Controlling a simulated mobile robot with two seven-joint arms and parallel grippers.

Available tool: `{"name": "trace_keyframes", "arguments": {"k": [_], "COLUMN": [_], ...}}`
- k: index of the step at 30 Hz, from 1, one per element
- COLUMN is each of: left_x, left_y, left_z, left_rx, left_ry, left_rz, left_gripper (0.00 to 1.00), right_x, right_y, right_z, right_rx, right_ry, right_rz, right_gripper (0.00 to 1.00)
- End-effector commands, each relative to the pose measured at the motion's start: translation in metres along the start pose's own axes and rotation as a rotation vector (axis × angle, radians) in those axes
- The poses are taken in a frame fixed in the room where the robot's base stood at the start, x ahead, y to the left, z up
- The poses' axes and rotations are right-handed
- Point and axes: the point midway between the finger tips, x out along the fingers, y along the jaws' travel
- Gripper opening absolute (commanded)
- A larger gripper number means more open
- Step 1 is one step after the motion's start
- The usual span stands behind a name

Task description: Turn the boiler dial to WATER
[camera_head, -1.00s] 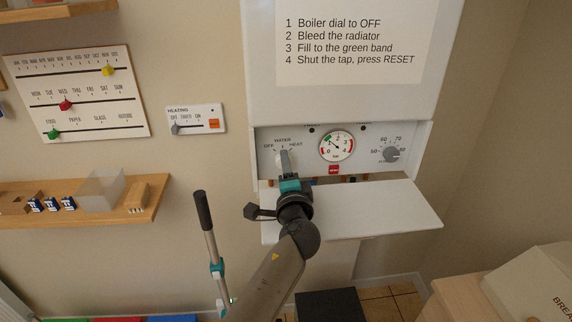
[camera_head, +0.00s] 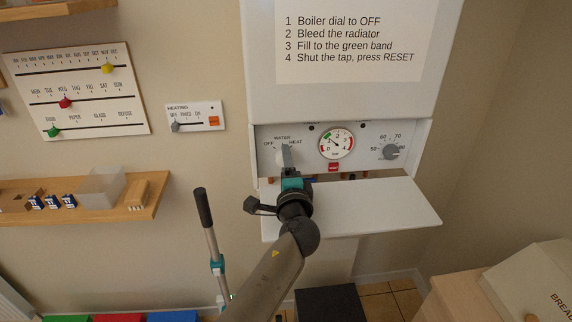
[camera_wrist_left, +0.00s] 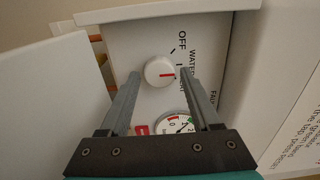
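The boiler dial is a round white knob (camera_wrist_left: 159,71) with a red mark, on the panel below the boiler cover. In the left wrist view the OFF and WATER labels show beside it, and the red mark points towards the WATER side. Whether it lines up exactly with the WATER tick I cannot tell. My left gripper (camera_wrist_left: 162,75) has its two fingers apart, one on each side of the knob, with a small gap visible on both sides. In the head view the left gripper (camera_head: 287,158) covers most of the dial. My right gripper is not in view.
A pressure gauge (camera_head: 336,143) and a grey temperature knob (camera_head: 391,152) sit right of the dial. A lowered white flap (camera_head: 385,208) juts out below the panel. A pole with a black grip (camera_head: 203,207) stands left of my arm. A wooden shelf (camera_head: 110,213) is further left.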

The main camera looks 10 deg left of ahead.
Motion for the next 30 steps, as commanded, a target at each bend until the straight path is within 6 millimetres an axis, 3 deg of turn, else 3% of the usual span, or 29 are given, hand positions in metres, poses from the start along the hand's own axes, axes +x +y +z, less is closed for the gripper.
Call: {"name": "trace_keyframes", "arguments": {"k": [3, 14, 20, 30], "left_x": [0.000, -0.007, -0.036, -0.103], "left_y": [0.000, 0.000, 0.000, 0.000], "left_z": [0.000, 0.000, 0.000, 0.000], "left_rx": [-0.001, -0.001, -0.002, -0.002], "left_ry": [0.000, 0.000, 0.000, 0.000], "left_rz": [0.000, 0.001, 0.004, 0.003], "left_gripper": [0.76, 0.76, 0.76, 0.76], "right_x": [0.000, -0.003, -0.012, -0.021], "right_y": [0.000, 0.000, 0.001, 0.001], "right_z": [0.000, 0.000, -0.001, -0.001], "right_rx": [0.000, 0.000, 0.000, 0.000], "right_ry": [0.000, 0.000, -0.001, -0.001], "right_rz": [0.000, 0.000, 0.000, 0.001], "right_gripper": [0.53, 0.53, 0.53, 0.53]}}
